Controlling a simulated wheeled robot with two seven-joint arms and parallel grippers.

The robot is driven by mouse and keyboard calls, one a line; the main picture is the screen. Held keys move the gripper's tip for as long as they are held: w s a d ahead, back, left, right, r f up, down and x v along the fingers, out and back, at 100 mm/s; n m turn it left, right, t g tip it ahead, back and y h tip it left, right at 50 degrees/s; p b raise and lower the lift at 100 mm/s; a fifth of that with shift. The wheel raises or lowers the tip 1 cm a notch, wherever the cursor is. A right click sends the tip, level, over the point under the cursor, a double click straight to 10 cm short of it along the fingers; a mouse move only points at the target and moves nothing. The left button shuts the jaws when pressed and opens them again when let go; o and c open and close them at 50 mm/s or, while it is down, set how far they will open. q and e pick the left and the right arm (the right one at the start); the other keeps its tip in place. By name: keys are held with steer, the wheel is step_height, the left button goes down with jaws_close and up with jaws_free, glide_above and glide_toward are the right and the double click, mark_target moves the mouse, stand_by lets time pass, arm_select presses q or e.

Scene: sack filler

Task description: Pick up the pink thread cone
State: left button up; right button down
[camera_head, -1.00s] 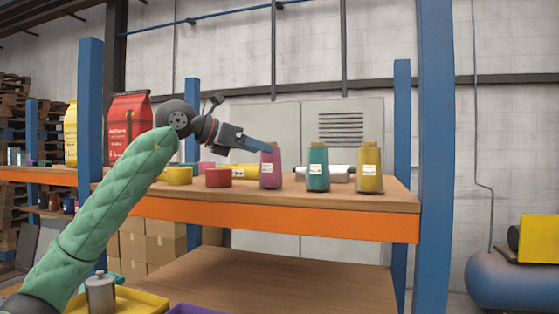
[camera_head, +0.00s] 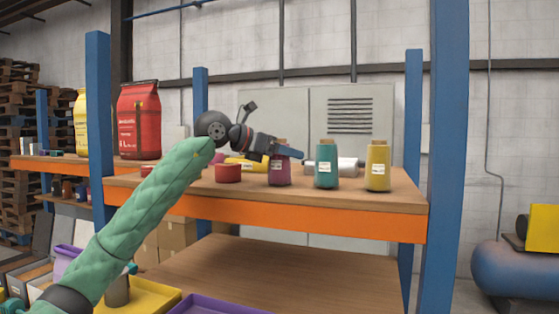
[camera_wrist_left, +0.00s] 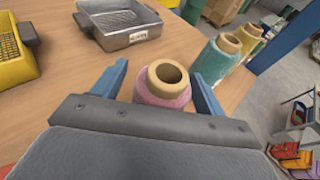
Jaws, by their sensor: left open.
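The pink thread cone (camera_head: 280,174) stands upright on the wooden shelf, leftmost of three cones. In the left wrist view, the pink cone (camera_wrist_left: 164,90) shows its tan top ring between the two blue fingers. My left gripper (camera_head: 288,152) is at the cone's upper part and partly covers it in the head view. The left gripper (camera_wrist_left: 160,85) is open, with one finger on each side of the cone and a visible gap at least on the left. Whether the right finger touches the cone cannot be told. My right gripper is not in view.
A teal cone (camera_head: 326,170) and a yellow cone (camera_head: 377,170) stand to the right. A red container (camera_head: 228,173) is at the left and a white roll (camera_head: 347,166) behind. A metal basket (camera_wrist_left: 122,38) and a yellow basket (camera_wrist_left: 12,60) show in the wrist view.

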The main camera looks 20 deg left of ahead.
arm_select(q)
steer(key=shift+w+d+f, duration=0.1)
steer(key=shift+d, duration=0.05)
steer(key=shift+c, duration=0.2)
steer(key=c, duration=1.1)
